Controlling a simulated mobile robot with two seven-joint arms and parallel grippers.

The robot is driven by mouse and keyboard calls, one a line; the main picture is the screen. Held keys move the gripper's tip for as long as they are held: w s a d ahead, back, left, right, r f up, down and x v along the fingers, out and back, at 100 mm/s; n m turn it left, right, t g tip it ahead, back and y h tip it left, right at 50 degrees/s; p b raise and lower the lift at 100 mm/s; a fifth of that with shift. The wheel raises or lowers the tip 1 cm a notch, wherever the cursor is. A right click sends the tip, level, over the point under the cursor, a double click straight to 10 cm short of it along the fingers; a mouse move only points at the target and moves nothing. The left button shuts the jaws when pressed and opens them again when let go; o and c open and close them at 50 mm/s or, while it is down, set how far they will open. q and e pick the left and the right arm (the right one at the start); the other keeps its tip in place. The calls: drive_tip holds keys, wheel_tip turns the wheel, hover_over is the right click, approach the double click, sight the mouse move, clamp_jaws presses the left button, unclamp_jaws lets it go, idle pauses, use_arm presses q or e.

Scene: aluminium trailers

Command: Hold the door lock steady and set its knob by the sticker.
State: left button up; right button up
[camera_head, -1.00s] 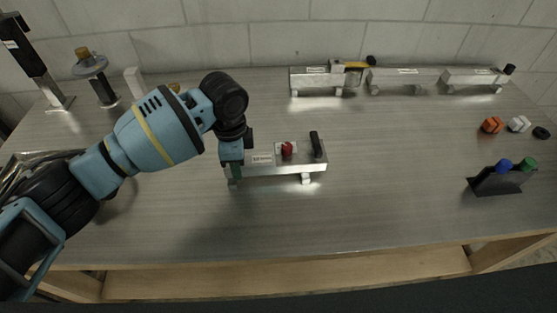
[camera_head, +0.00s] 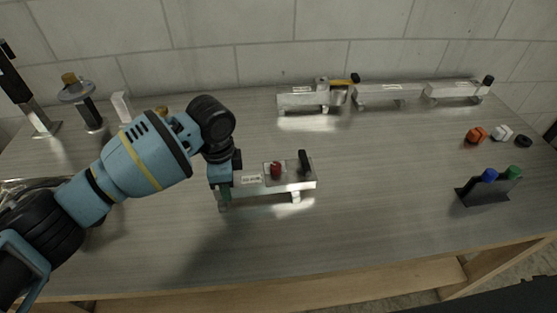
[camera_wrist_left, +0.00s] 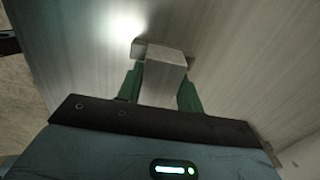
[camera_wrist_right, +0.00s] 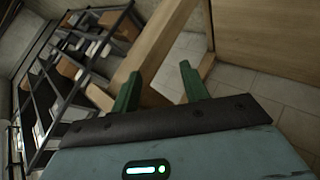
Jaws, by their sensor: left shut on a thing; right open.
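The door lock (camera_head: 262,195) is a long silver block on short feet in the middle of the bench. It carries a pale sticker (camera_head: 250,180) with print too small to read, a red knob (camera_head: 276,170) and an upright black lever (camera_head: 304,161). My left gripper (camera_head: 221,190) is shut on the lock's left end. The left wrist view shows its green fingers on both sides of the silver block (camera_wrist_left: 163,82). My right gripper (camera_wrist_right: 161,88) shows only in its own wrist view, open and empty, away from the lock.
Similar silver units (camera_head: 388,93) stand in a row at the back. The bench in front of the lock is clear. A shelf rack (camera_wrist_right: 75,70) shows in the right wrist view.

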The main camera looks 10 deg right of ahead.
drive_tip(key=w+d+r+m+g+h, duration=0.15)
drive_tip(key=d+r+m+h, duration=0.5)
drive_tip(key=d+r, duration=1.5)
drive_tip(key=w+a+r+n+t, duration=0.1)
drive_tip(key=w+a+r+t, duration=0.35)
drive_tip(key=w+r, duration=1)
drive_tip(key=w+a+r+n+t, duration=0.1)
drive_tip(key=w+a+r+t, duration=0.1)
drive_tip(key=w+a+r, duration=1.2)
drive_tip(key=w+a+n+t+y, duration=0.35)
drive_tip(key=w+a+y, duration=0.35)
drive_tip(key=w, duration=0.7)
drive_tip(key=w+a+f+n+g+y, duration=0.1)
drive_tip(key=w+a+n+y, duration=0.15)
drive_tip(key=a, duration=0.75)
drive_tip(key=w+a+f+n+y, duration=0.15)
drive_tip(key=a+n+y, duration=0.25)
drive_tip(key=a, duration=0.6)
drive_tip(key=w+a+f+n+g+y, duration=0.1)
drive_tip(key=a+f+n+y, duration=0.15)
drive_tip(key=a, duration=0.65)
drive_tip(key=n+g+y, duration=0.4)
drive_tip(key=n+g, duration=0.7)
drive_tip(key=g, duration=0.2)
approach(276, 165)
drive_tip(key=shift+t, duration=0.25)
drive_tip(key=x, duration=0.8)
drive_tip(key=shift+s+a+f, duration=0.15)
drive_tip(key=shift+s+f, duration=0.15)
